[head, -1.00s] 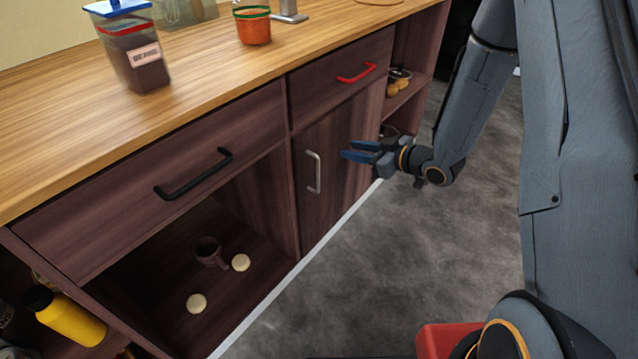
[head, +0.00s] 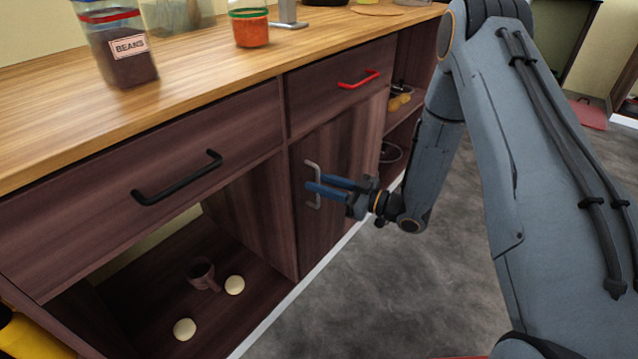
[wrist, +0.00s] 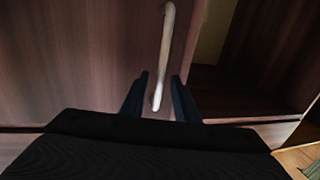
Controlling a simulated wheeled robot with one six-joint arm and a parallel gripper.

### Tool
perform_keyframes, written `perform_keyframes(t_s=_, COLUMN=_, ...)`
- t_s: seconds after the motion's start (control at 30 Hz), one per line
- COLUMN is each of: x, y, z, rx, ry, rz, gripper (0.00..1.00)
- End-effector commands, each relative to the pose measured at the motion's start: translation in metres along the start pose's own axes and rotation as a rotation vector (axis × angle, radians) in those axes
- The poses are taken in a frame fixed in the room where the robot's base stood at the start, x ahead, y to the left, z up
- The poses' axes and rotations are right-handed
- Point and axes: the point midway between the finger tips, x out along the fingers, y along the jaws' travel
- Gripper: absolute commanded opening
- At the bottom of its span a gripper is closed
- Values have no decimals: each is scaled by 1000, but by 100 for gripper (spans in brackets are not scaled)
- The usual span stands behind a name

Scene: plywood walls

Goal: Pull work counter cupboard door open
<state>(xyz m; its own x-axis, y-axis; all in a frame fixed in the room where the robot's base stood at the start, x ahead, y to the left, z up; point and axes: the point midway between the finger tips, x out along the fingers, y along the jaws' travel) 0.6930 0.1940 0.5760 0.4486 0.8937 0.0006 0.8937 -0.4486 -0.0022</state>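The cupboard door (head: 345,145) is a dark brown wood panel under the red-handled drawer, and it is shut. Its pale vertical bar handle (head: 312,170) is near the door's left edge. My gripper (head: 308,190) is open at the handle, with its blue fingers pointing left across it. In the wrist view the handle (wrist: 165,50) runs down between the two dark fingertips (wrist: 160,92), with space on both sides. I cannot tell whether either finger touches it. The fingers hide part of the handle in the head view.
Left of the door is an open compartment with a mug (head: 203,274) and two pale round things (head: 234,285). A drawer with a black handle (head: 178,180) is above it. A beans jar (head: 118,48) and an orange container (head: 250,28) stand on the counter. Grey floor (head: 370,290) in front is clear.

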Motion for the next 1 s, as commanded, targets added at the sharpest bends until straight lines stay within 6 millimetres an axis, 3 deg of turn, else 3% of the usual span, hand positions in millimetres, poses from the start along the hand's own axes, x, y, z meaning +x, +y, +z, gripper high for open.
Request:
perform_keyframes(t_s=0.4, x=10, y=0, z=0, rx=0, ry=-1, rz=1, gripper=28)
perform_keyframes(t_s=0.57, x=10, y=0, z=0, rx=0, ry=-1, rz=1, gripper=1)
perform_keyframes(t_s=1.0, x=6, y=-6, z=0, rx=0, ry=-1, rz=-31, gripper=0)
